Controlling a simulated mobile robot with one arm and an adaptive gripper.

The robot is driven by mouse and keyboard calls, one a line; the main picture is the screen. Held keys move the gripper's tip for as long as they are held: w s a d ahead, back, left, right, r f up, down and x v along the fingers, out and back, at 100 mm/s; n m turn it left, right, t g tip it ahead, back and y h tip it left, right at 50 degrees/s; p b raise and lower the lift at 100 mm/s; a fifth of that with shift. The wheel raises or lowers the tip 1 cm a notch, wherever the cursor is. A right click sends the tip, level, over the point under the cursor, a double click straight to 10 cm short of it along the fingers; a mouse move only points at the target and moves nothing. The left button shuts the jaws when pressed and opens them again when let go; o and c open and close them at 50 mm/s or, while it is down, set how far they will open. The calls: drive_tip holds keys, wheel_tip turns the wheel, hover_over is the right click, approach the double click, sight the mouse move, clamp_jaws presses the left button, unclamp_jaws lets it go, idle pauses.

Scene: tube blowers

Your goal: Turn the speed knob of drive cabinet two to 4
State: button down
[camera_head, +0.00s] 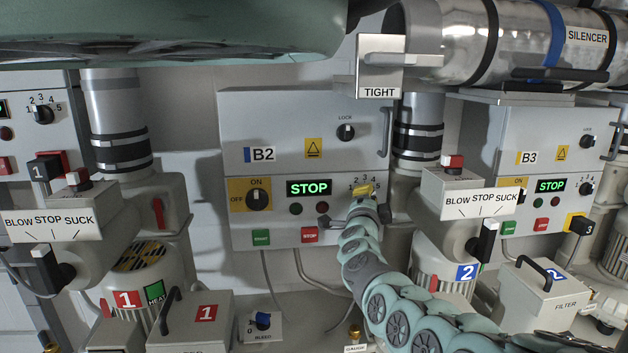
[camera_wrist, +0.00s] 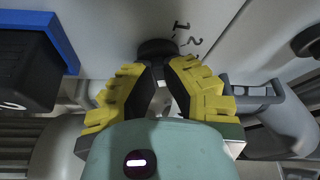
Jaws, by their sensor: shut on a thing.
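Drive cabinet two, labelled B2 (camera_head: 300,120), is at the centre of the head view. Its green display (camera_head: 309,188) reads STOP. My gripper (camera_head: 362,190) is at the right of its lower panel, over the speed dial, with numerals showing just above the fingers. In the wrist view, the yellow-padded fingers of my gripper (camera_wrist: 160,70) are closed in on the dark round speed knob (camera_wrist: 156,47). Numerals 1 and 2 show beside the knob. The knob's pointer is hidden by the fingers, so its setting cannot be read.
A black block with a blue plate (camera_wrist: 30,65) is close to the left of my fingers in the wrist view. An ON/OFF switch (camera_head: 257,198) and START and STOP buttons (camera_head: 309,235) are left of my gripper. Cabinet B3 (camera_head: 545,140) stands at the right.

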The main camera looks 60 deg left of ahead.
drive_tip(key=shift+w+f+b, duration=0.1)
drive_tip(key=shift+b, duration=0.25)
drive_tip(key=shift+d+f+n+y+b, duration=0.15)
drive_tip(key=shift+n+y+b, duration=0.25)
drive_tip(key=shift+n+b, duration=0.65)
drive_tip(key=n+y+b, duration=0.1)
drive_tip(key=n+b, duration=0.1)
drive_tip(key=b, duration=0.1)
drive_tip(key=shift+n, duration=0.25)
drive_tip(key=n+y+b, duration=0.1)
drive_tip(key=n+b, duration=0.2)
drive_tip(key=shift+g+y, duration=0.3)
drive_tip(key=shift+y, duration=0.1)
drive_tip(key=shift+r+n, duration=0.2)
drive_tip(key=shift+n, duration=0.2)
drive_tip(key=c, duration=1)
unclamp_jaws()
